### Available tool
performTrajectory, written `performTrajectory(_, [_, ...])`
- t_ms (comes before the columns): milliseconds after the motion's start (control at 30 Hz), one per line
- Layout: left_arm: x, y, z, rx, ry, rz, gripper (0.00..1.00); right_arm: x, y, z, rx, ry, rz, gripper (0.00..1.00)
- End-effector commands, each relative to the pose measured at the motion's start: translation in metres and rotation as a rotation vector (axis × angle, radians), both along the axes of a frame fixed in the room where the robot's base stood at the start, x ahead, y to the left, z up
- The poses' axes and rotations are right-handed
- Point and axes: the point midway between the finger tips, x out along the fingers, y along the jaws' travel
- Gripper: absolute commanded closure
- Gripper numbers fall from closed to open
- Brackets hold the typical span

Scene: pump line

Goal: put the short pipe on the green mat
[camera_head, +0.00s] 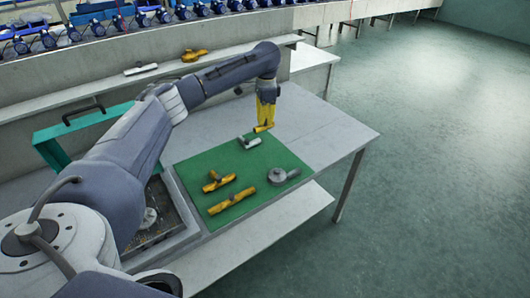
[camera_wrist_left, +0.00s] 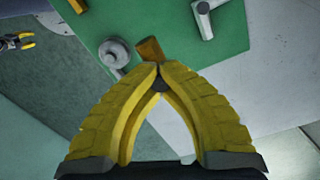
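The green mat (camera_head: 231,165) lies on the table; it also fills the upper middle of the left wrist view (camera_wrist_left: 170,20). My left gripper (camera_head: 265,122) points down near the mat's far right edge. Its yellow fingers close together at the tips on a short yellow-orange pipe (camera_head: 264,128). In the left wrist view the pipe's end (camera_wrist_left: 149,49) sticks out beyond the fingertips; the rest is hidden. The pipe seems to be held just above the surface; contact is unclear. A small black and yellow shape, apparently my right gripper (camera_wrist_left: 17,42), shows at the left wrist view's edge.
On the mat are a grey tee-shaped part (camera_head: 249,142), a yellow valve (camera_head: 218,181), a longer yellow pipe (camera_head: 232,200) and a round grey part with a handle (camera_head: 279,176). Table right of the mat is bare.

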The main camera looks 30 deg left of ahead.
Motion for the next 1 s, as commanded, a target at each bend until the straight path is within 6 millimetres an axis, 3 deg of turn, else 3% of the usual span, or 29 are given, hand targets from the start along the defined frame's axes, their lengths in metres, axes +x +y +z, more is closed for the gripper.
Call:
performTrajectory(200, [0.0, -0.001, -0.05, -0.003, 0.003, 0.001, 1.0, 0.0, 0.0, 0.0, 0.0, 0.0, 0.0, 0.56])
performTrajectory(400, [0.0, 0.0, -0.085, -0.001, 0.001, 0.0, 1.0, -0.001, 0.0, 0.0, 0.0, 0.001, 0.0, 0.56])
performTrajectory(833, [0.0, -0.001, -0.11, -0.001, 0.0, 0.0, 1.0, -0.003, 0.0, 0.0, 0.0, 0.003, 0.0, 0.56])
performTrajectory(1000, [0.0, 0.0, -0.129, -0.001, 0.001, 0.001, 1.0, -0.003, 0.0, 0.0, 0.0, 0.003, 0.0, 0.56])
